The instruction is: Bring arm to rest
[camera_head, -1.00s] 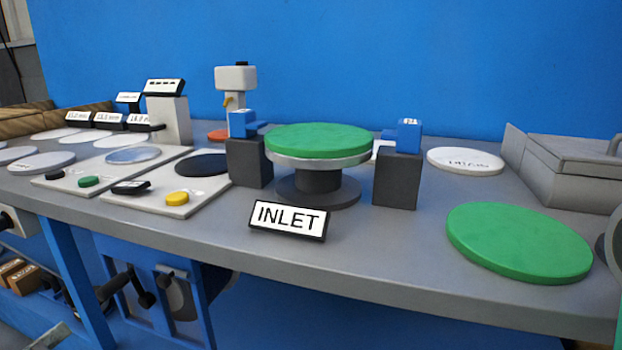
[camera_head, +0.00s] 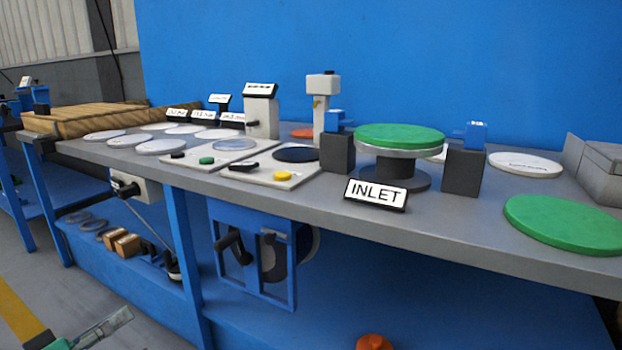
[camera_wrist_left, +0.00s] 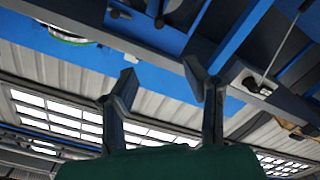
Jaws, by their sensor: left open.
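My left gripper (camera_head: 112,322) shows only in part at the bottom left corner of the head view, over the floor in front of the bench. It is away from the bench top. In the left wrist view its two grey fingers (camera_wrist_left: 162,80) stand apart with nothing between them. My right gripper is in neither view. On the bench (camera_head: 480,232), a green disc (camera_head: 400,135) lies on a round metal stand (camera_head: 396,172) between two dark blocks, behind the INLET sign (camera_head: 376,195).
A second green disc (camera_head: 565,225) lies at the right. White plates with a green button (camera_head: 207,160) and a yellow button (camera_head: 282,176) lie to the left. A blue frame with handles (camera_head: 252,254) hangs below the bench. The floor at lower left looks open.

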